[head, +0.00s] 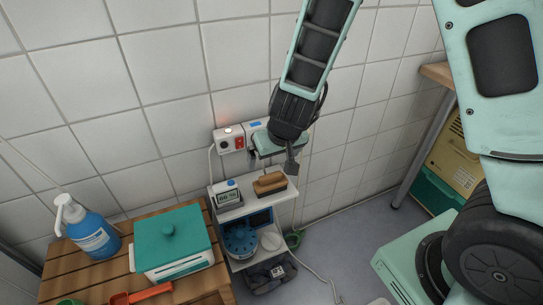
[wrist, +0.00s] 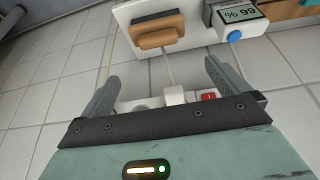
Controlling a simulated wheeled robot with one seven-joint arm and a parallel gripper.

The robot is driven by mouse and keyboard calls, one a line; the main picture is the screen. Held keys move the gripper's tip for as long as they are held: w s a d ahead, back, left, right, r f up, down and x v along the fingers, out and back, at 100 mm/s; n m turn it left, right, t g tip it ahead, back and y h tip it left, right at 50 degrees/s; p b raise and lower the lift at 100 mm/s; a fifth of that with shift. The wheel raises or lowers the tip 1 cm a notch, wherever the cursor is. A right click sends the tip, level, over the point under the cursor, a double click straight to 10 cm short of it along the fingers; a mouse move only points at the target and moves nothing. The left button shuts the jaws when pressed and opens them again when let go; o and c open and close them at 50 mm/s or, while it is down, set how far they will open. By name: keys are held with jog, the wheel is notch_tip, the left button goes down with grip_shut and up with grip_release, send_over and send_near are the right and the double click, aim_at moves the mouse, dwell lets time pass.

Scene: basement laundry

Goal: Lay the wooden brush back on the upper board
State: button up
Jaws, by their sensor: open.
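The wooden brush (head: 268,182) lies on the white upper board (head: 256,206) of a small wall shelf, its dark bristle side down. In the wrist view the brush (wrist: 157,28) sits on the upper board (wrist: 197,36), apart from my fingers. My gripper (head: 291,165) is just above and to the right of the brush in the head view. In the wrist view my gripper (wrist: 165,88) has its two fingers spread wide with nothing held between them.
A small digital display (head: 228,196) stands beside the brush on the board. A socket strip with a red switch (head: 238,143) is on the wall behind. A blue round container (head: 240,240) is on the lower board. A wooden table with a blue bottle (head: 90,232) and teal-lidded box (head: 172,240) stands left.

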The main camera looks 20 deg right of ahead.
jog(key=s+a+r+n+g+y+p, duration=0.2)
jog(key=s+a+r+n+g+y, duration=0.15)
jog(key=s+a+r, duration=0.85)
jog(key=s+d+r+n+h, duration=0.1)
jog(key=s+d+n, duration=0.1)
jog(key=s, duration=0.4)
jog(key=s+d+r+n+g+h, duration=0.1)
jog(key=s+d+r+n+h, duration=0.1)
jog(key=s, duration=0.4)
jog(key=shift+r, duration=0.1)
notch_tip(320, 180, up, 24)
jog(key=p, duration=2.4)
